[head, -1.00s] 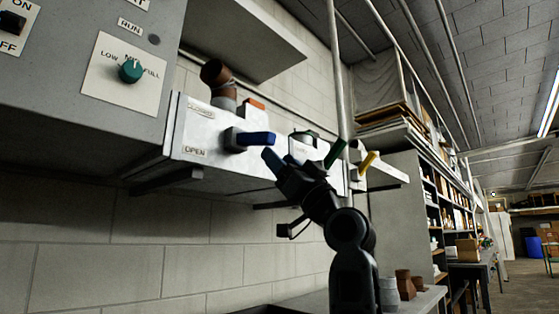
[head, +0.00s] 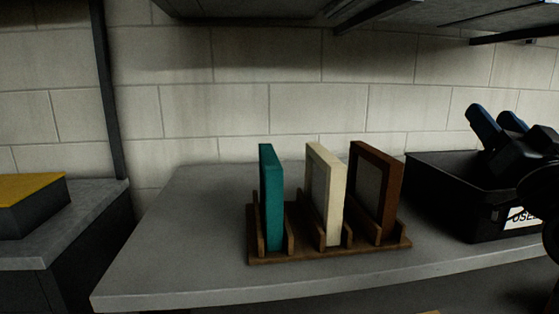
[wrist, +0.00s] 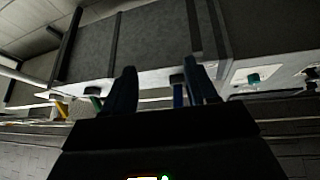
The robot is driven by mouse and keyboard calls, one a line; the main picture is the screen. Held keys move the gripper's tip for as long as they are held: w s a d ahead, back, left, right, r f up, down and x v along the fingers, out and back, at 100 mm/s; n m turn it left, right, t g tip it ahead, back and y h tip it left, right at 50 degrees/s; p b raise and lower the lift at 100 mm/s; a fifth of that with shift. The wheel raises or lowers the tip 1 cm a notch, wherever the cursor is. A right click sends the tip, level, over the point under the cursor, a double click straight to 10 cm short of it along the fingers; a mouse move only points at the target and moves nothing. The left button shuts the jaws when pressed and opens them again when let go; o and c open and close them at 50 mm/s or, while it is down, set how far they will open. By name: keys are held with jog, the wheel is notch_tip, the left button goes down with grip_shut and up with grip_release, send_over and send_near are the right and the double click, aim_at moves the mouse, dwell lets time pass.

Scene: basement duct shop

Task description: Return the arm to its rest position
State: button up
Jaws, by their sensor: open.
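My gripper (head: 494,113) is at the right edge of the head view, with its two dark blue fingers pointing up and left. It appears in front of a black bin, and the arm behind it is cut off by the frame edge. In the wrist view the fingers (wrist: 158,82) stand apart with nothing held between them. A blue lever (wrist: 178,93) shows in the gap beyond them; I see no clear contact.
A wooden rack (head: 287,257) on a grey bench (head: 175,255) holds teal, cream and brown framed panels. The black bin (head: 425,185) is to its right. A shelf (head: 390,12) hangs above. The wrist view shows a teal knob (wrist: 253,78) and a yellow lever (wrist: 62,108).

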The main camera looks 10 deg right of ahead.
jog(key=s+a+f+g+p, duration=0.1)
jog(key=s+a+f, duration=0.2)
jog(key=s+f, duration=0.35)
jog(key=s+a+f+g+p, duration=0.1)
jog(key=s+a+f+g, duration=0.2)
jog(key=f, duration=0.6)
jog(key=s+a+f+p, duration=0.1)
jog(key=s+a+f, duration=0.3)
jog(key=s+f, duration=0.3)
jog(key=s+a+f+n+g+y+p, duration=0.1)
jog(key=s+a, duration=0.1)
jog(key=s, duration=0.7)
jog(key=s+a+f+n+g+y+p, duration=0.1)
jog(key=s+a+g, duration=0.1)
jog(key=s, duration=0.6)
jog(key=s+a+f+n+g+y+p, duration=0.1)
jog(key=s+a+p, duration=0.1)
jog(key=s, duration=0.7)
jog(key=shift+s+a+f+n+g, duration=0.2)
jog(key=shift+s+a+n+g, duration=0.15)
jog(key=shift+a, duration=0.5)
